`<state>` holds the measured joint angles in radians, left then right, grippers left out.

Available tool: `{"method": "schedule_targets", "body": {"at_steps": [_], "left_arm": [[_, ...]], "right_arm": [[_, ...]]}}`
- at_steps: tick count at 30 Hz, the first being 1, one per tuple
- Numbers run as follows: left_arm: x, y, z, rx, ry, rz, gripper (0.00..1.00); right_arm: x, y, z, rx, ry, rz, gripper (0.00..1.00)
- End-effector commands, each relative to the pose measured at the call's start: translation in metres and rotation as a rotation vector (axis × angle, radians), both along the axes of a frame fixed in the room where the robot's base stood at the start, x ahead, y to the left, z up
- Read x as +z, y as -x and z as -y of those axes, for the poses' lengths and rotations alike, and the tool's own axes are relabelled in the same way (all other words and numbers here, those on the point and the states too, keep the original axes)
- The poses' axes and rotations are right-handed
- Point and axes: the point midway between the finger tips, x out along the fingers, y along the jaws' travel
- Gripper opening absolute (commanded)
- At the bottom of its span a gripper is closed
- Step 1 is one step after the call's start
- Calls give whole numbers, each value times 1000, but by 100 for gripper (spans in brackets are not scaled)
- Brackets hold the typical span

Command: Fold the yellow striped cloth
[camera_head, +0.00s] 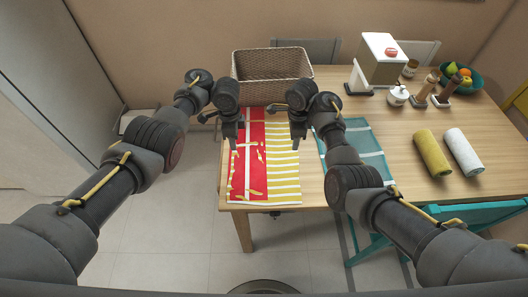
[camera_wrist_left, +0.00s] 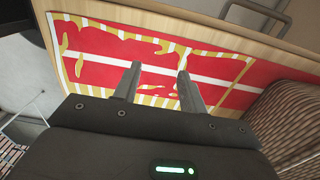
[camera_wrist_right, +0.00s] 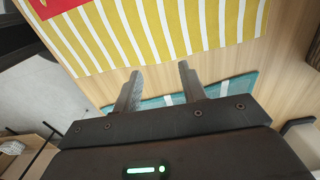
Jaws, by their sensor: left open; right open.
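The yellow and white striped cloth (camera_head: 284,178) lies flat at the table's front left, and it fills the top of the right wrist view (camera_wrist_right: 160,30). A red cloth with white stripes (camera_head: 247,172) lies along its left side. Yellow patches show through the red cloth, which also appears in the left wrist view (camera_wrist_left: 110,72); the two overlap there. My left gripper (camera_head: 236,146) is open and empty above the red cloth. My right gripper (camera_head: 297,146) is open and empty above the striped cloth's right edge. I cannot tell whether either gripper touches cloth.
A teal cloth (camera_head: 368,147) lies to the right, partly behind my right arm. A wicker basket (camera_head: 272,92) stands behind the cloths. Yellow (camera_head: 432,154) and white (camera_head: 464,152) rolls, a white box dispenser (camera_head: 380,60) and a fruit bowl (camera_head: 474,84) are farther right. A teal chair (camera_head: 470,214) stands in front.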

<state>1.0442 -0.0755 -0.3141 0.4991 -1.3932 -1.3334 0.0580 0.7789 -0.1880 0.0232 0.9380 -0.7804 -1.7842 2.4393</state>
Motion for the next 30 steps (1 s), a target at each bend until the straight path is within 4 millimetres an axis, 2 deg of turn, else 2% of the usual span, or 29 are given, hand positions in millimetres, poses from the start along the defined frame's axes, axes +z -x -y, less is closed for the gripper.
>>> {"method": "schedule_targets", "body": {"at_steps": [4, 7, 16, 21, 30], "left_arm": [[1, 2, 0, -3, -1, 1, 42], [-6, 3, 0, -2, -1, 0, 42], [-53, 2, 0, -2, -2, -3, 42], [-71, 2, 0, -2, -1, -4, 42], [-79, 1, 0, -3, -1, 0, 42]], "right_arm": [[1, 2, -1, -5, 2, 2, 42], [-5, 3, -1, -4, 2, 3, 42], [-52, 0, 1, -4, 4, -3, 42], [-71, 0, -1, -2, 1, -2, 42], [-79, 0, 0, -3, 1, 0, 42]]}}
